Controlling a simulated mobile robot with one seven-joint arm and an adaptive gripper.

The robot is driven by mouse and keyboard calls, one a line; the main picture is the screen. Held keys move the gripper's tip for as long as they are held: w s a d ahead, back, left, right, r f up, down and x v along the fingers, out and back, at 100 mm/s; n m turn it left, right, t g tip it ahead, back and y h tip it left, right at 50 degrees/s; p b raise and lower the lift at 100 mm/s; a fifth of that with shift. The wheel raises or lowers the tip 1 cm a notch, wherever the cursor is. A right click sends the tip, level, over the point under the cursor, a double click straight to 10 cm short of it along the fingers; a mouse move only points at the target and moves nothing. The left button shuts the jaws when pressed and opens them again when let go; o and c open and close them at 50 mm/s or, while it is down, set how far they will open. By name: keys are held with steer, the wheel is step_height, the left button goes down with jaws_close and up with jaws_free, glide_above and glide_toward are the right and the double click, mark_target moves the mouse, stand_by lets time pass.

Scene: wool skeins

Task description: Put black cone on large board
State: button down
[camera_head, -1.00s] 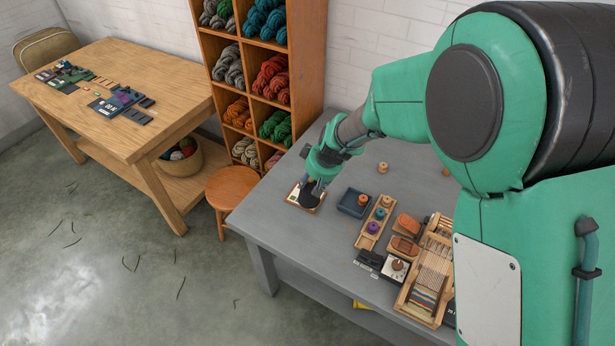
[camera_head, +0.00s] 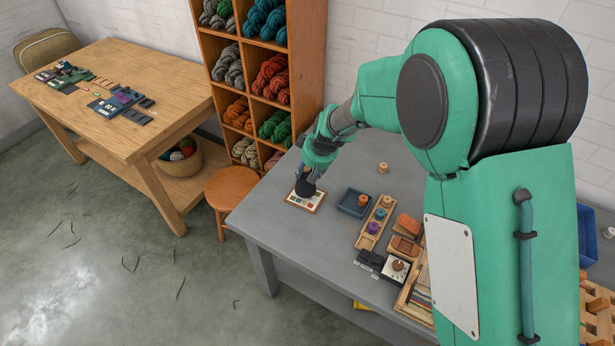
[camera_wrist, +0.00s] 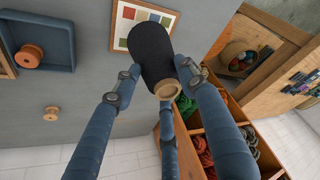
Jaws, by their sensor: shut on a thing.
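My gripper (camera_head: 309,172) is shut on the black cone (camera_head: 304,188) above the grey table. In the wrist view, the black cone (camera_wrist: 150,52) sits tilted between the blue fingers of my gripper (camera_wrist: 158,78), its tan round end (camera_wrist: 167,91) towards the camera. A pale wood-framed board with coloured squares (camera_head: 313,203) lies on the table just below the cone. The cone hides part of this board in the wrist view (camera_wrist: 165,17). On the wooden table, a dark board (camera_head: 106,108) lies at the front. I cannot tell which board is the large one.
A blue tray (camera_head: 347,207) with an orange spool stands right of the swatch board. Beyond it are a wooden spool rack (camera_head: 367,238), brushes and a loom. A lone spool (camera_head: 383,168) stands farther back. A stool (camera_head: 230,188) and yarn shelf stand left of the grey table (camera_head: 285,235).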

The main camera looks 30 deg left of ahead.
steer(key=shift+f+b, duration=0.35)
steer(key=shift+f, duration=1.15)
steer(key=c, duration=1)
jaws_free()
steer(key=p+v, duration=0.2)
steer(key=v, duration=1)
steer(key=shift+d, duration=0.15)
steer(key=shift+s, duration=0.1)
